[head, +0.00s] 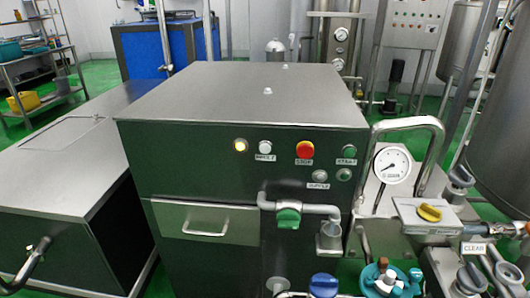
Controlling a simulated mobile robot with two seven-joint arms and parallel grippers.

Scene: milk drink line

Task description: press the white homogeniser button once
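The white button (265,147) is a small round cap on the dark front panel of the steel-topped homogeniser cabinet (245,97). A label sits just below it, too blurred to read surely. A lit yellow lamp (240,145) is to its left. A red button (305,149) marked STOP and a green button (348,151) marked START are to its right. Nothing covers the white button. Neither of my grippers can be made out in the head view, so I cannot see what they hold.
A green-handled valve (288,216) and its pipe stick out below the buttons. A pressure gauge (392,165) and curved steel pipe stand to the right. A blue knob (323,286) is at the bottom. Space before the buttons looks clear.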

